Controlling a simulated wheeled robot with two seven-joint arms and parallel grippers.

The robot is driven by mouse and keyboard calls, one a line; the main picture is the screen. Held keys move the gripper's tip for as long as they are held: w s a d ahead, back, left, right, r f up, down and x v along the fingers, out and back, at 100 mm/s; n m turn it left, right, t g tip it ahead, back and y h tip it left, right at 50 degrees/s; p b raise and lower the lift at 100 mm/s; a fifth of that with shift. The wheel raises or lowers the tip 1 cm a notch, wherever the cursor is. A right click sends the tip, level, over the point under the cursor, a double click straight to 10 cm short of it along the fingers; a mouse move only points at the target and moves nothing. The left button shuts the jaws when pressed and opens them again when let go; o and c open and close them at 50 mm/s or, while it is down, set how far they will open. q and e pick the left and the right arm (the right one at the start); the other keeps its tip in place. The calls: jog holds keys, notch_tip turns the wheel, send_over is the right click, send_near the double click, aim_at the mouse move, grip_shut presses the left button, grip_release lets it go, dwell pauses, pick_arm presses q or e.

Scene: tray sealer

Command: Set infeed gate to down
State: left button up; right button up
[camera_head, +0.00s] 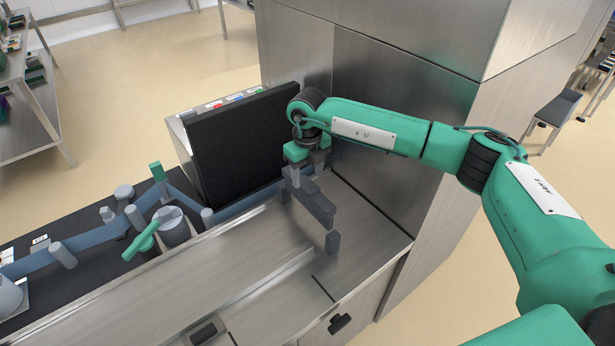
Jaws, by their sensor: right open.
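My right gripper (309,212) is grey and points down over the steel top (250,260) of the sealer, just right of the upright black panel (235,145). Its jaws are apart, with nothing seen between them. I cannot tell for certain which part is the infeed gate. A green handle (143,242) lies tilted beside a round metal post (174,228) at the left, well away from the gripper. A blue-grey rail (100,241) with a small upright green block (158,172) runs along the dark belt. My left gripper is out of view.
A tall steel cabinet (390,120) stands close behind my right arm. Coloured buttons (235,98) sit behind the black panel. A black latch (340,322) is on the front face. The steel top left of the gripper is clear.

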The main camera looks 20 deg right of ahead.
aim_at(308, 184)
jog(key=shift+f+p, duration=0.3)
jog(key=shift+f, duration=1.4)
